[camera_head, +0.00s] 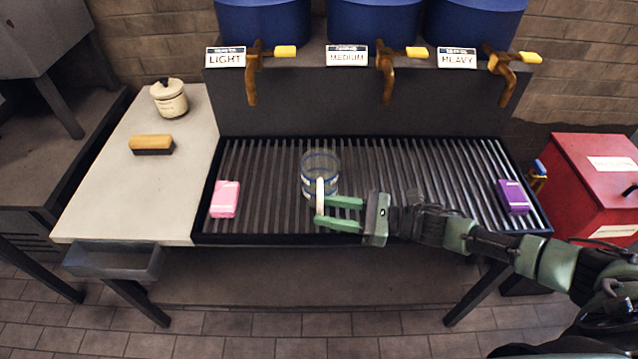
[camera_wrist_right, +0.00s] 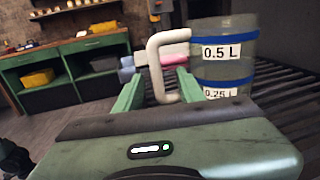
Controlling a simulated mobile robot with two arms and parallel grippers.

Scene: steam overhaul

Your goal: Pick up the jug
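The jug (camera_head: 322,165) is a clear vessel with blue bands and a pale handle. It stands upright on the slatted grate (camera_head: 420,170) below the taps. In the right wrist view the jug (camera_wrist_right: 225,60) shows labels "0.5 L" and "0.25 L". My right gripper (camera_head: 328,210) comes in from the right, low at the front of the jug. Its green fingers are apart, with the handle (camera_wrist_right: 158,65) between or just beyond their tips. I cannot tell whether they touch it. My left gripper is not in view.
A pink block (camera_head: 225,199) lies left on the grate and a purple block (camera_head: 514,197) lies right. Three blue tanks with brass taps (camera_head: 386,75) hang over the back. A red box (camera_head: 595,180) stands right.

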